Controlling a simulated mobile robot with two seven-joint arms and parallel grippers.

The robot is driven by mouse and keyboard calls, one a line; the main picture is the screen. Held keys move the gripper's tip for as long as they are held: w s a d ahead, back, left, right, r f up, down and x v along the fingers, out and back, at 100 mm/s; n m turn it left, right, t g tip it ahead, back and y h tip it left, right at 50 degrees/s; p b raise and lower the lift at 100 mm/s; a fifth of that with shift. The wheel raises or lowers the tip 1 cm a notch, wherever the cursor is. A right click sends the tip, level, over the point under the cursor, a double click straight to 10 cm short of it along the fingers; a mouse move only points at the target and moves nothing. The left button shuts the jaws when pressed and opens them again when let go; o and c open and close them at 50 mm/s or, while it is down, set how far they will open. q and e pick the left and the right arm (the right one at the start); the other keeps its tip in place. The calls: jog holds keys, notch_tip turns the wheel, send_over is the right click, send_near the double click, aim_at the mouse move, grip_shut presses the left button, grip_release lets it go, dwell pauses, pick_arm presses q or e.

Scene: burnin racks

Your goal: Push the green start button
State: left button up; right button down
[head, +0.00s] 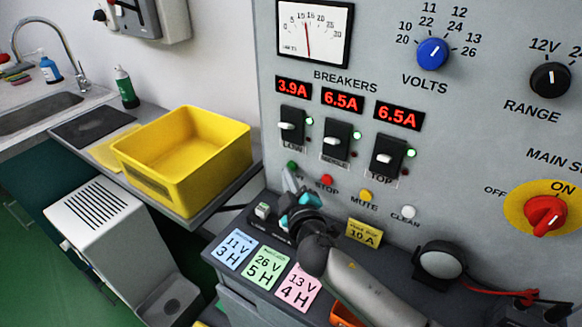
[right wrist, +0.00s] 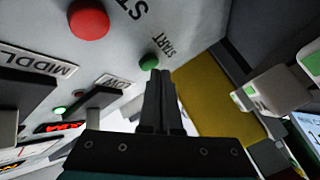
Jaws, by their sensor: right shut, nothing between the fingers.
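The green start button (head: 292,165) is on the grey panel, at the left end of the button row. In the right wrist view the green button (right wrist: 149,62) shows beside its START label, just beyond my fingertips. My right gripper (head: 287,175) is shut and empty, its fingers pointing up toward the panel just below the button. In the right wrist view the closed fingers (right wrist: 160,76) end close to the button, slightly right of it. I cannot tell whether they touch it. My left gripper is out of view.
The red stop button (head: 326,182) is right of the green one, then the yellow mute button (head: 365,196) and white clear button (head: 409,212). Breaker switches (head: 337,140) sit above. A yellow bin (head: 220,160) stands left. Coloured note cards (head: 264,267) lie on the ledge below.

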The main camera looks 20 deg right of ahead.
jog(key=shift+w+d, duration=0.25)
jog(key=shift+d, duration=0.15)
dwell(0.6)
dwell(0.3)
jog(key=shift+s+a, duration=0.55)
jog(key=shift+a, duration=0.15)
jog(key=shift+s+a+b, duration=0.2)
jog(key=shift+s+a, duration=0.6)
jog(key=shift+a, duration=0.2)
jog(key=shift+s+a+b, duration=0.15)
jog(key=shift+s+a, duration=0.6)
jog(key=shift+a, duration=0.25)
